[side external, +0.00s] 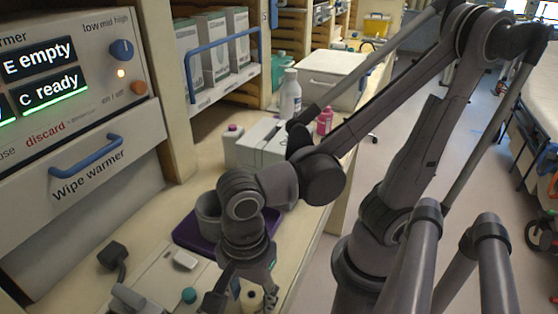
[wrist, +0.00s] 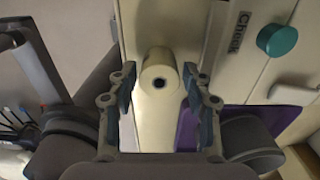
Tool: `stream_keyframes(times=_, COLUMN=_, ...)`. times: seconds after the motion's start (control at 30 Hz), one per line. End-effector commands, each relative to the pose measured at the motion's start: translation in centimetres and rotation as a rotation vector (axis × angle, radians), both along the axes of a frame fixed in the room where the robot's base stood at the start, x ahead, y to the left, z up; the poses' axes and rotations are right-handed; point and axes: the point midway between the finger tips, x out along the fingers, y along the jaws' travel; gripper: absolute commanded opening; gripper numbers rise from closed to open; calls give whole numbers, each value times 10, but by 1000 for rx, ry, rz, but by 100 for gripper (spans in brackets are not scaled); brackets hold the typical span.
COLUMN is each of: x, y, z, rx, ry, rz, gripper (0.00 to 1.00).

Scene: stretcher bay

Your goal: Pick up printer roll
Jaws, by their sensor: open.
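The printer roll (wrist: 160,70) is a cream cylinder with a dark hole in its end. In the wrist view it lies between the two fingers of my gripper (wrist: 160,85), with a gap showing on each side. In the side external view the roll (side external: 252,300) shows at the bottom edge, partly cut off, just under my gripper (side external: 243,294). My gripper is open and holds nothing.
A pale device with a teal knob (wrist: 277,40) and a "Check" label is close on the right in the wrist view. A purple tray (side external: 190,236) lies behind my gripper. A white box (side external: 258,143), a white bottle (side external: 290,95) and a pink bottle (side external: 325,121) stand farther back.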

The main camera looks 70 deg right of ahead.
Motion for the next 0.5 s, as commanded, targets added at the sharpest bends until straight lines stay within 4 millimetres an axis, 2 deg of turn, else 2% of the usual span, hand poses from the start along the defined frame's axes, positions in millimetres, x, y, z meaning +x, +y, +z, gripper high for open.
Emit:
stream_keyframes(times=0.37, x=0, y=0, z=-7, rx=1, ry=0, rz=0, gripper=50)
stream_keyframes(times=0.4, x=0, y=0, z=-7, rx=1, ry=0, rz=0, gripper=47)
stream_keyframes(times=0.5, x=0, y=0, z=-7, rx=1, ry=0, rz=0, gripper=18)
